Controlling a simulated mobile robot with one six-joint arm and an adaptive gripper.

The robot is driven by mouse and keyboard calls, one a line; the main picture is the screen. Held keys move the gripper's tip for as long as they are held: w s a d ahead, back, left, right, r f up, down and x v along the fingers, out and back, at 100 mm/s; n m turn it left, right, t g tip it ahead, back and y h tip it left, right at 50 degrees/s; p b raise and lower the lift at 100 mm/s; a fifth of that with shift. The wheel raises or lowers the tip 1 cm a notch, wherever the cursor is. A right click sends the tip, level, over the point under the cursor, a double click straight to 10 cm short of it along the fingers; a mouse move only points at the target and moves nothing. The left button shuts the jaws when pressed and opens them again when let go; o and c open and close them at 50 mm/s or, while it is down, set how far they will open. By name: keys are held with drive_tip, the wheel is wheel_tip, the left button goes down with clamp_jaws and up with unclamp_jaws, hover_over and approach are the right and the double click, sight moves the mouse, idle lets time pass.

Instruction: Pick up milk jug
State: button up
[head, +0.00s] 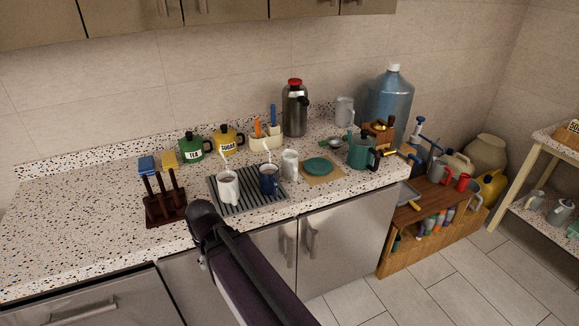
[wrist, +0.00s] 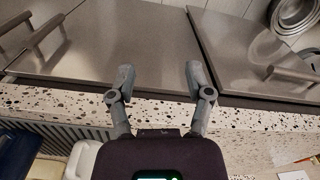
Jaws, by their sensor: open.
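A pale grey-white jug (head: 290,165) stands upright on the counter at the right edge of the striped mat, beside the blue mug (head: 269,179). A larger grey jug (head: 344,110) stands farther back, near the wall. I cannot tell for sure which is the milk jug. My gripper (wrist: 158,76) is open and empty in the wrist view, its fingers over the counter's front edge and the steel doors. A pale rounded vessel (wrist: 82,160) shows partly at the bottom left there. In the head view my arm hides the gripper's fingers.
A white mug (head: 228,186) stands on the striped mat (head: 283,200). A dark utensil stand (head: 165,208) is left of it. A green pot (head: 362,151), steel flask (head: 295,108) and water bottle (head: 389,97) stand to the right. The counter's left part (head: 75,225) is clear.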

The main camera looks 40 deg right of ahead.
drive_tip(key=w+d+r+m+t+p, duration=0.1)
drive_tip(key=w+d+r+p, duration=0.4)
drive_tip(key=d, duration=0.5)
drive_tip(key=m+t+h+p, duration=0.2)
drive_tip(key=m+t+p, duration=0.1)
drive_tip(key=p, duration=0.5)
approach(296, 168)
drive_tip(key=shift+s+r, duration=0.2)
drive_tip(key=shift+r, duration=0.3)
drive_tip(key=shift+f, duration=0.15)
drive_tip(key=b+x, duration=0.7)
drive_tip(key=x, duration=0.1)
drive_tip(key=shift+w+a+f+b, duration=0.15)
drive_tip(key=shift+b, duration=0.25)
drive_tip(key=shift+b+x, duration=2.4)
drive_tip(key=shift+x, duration=0.2)
